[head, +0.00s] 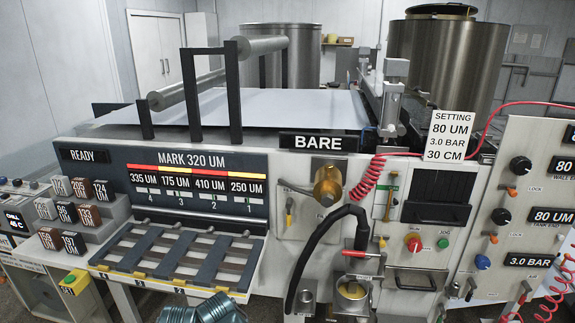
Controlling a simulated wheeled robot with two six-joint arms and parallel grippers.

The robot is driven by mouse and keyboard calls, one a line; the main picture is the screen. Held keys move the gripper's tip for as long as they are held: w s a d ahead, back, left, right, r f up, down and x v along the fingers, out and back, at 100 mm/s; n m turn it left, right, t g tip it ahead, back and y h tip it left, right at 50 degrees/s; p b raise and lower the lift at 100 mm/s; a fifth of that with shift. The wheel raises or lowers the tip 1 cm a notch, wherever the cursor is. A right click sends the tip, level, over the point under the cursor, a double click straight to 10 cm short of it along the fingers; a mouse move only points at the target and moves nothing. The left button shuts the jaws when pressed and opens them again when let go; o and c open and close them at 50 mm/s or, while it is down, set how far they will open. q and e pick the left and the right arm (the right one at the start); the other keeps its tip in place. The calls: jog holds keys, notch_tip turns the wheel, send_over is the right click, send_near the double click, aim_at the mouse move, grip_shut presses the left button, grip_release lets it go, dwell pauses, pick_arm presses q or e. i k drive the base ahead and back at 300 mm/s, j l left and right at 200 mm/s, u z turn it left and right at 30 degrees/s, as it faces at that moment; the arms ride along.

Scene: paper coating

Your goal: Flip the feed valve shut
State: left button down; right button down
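No part in view is labelled legibly as the feed valve. A small yellow-handled lever (289,205) hangs on the white machine panel, left of a round brass fitting (328,184). A red bar handle (353,253) lies level where a black hose (324,236) comes down, above a round metal cup (352,290). Another yellow-handled lever (393,186) stands upright further right, beside a dark panel opening. I cannot tell which of these is the feed valve. Neither of my grippers is clearly in view.
Teal ribbed objects (203,310) are cut off at the bottom edge; I cannot tell what they are. A slotted rack (178,258) juts out at front left. A coiled red hose (367,180) hangs by the panel. A control panel (530,190) stands at right.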

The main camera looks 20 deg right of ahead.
aim_at(289, 206)
jog(key=z, duration=0.95)
